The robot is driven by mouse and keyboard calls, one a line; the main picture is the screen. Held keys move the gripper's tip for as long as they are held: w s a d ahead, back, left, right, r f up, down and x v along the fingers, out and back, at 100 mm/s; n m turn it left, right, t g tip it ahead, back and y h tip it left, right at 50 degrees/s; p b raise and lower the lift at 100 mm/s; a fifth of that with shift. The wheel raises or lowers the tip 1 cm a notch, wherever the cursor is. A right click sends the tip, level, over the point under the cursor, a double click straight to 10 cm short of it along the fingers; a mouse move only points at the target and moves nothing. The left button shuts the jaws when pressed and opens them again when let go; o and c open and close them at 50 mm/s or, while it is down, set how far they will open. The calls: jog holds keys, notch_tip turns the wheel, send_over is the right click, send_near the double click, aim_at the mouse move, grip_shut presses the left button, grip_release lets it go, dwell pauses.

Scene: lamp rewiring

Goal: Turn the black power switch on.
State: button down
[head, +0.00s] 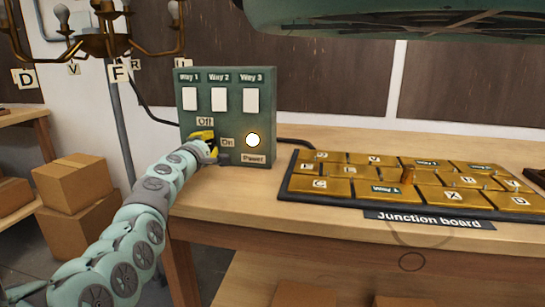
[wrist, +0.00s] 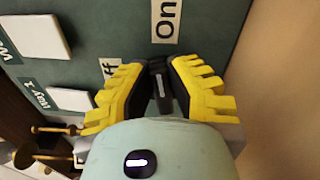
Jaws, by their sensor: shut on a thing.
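The black power switch (wrist: 159,86) is on the front of a green switch box (head: 231,118), beside the "Off" (head: 205,122) and "On" (head: 228,142) labels. My gripper (head: 211,143) is at the lower left of the box front. In the wrist view its yellow-and-black fingers (wrist: 160,75) are closed around the switch, with a narrow part of it showing between them. The fingers hide most of the switch, so I cannot tell its exact position.
Three white switches for Way 1 (head: 189,99), Way 2 (head: 218,99) and Way 3 (head: 251,100) are above. The junction board (head: 430,217) with brass tiles lies to the right on the wooden workbench (head: 330,255). A brass chandelier (head: 107,45) hangs at upper left. Cardboard boxes (head: 72,182) stand left.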

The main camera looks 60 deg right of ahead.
jog(key=shift+f+m+b, duration=0.4)
jog(key=shift+m+b, duration=0.1)
jog(key=shift+m, duration=0.5)
jog(key=c, duration=0.9)
grip_release()
jog(key=shift+r, duration=0.1)
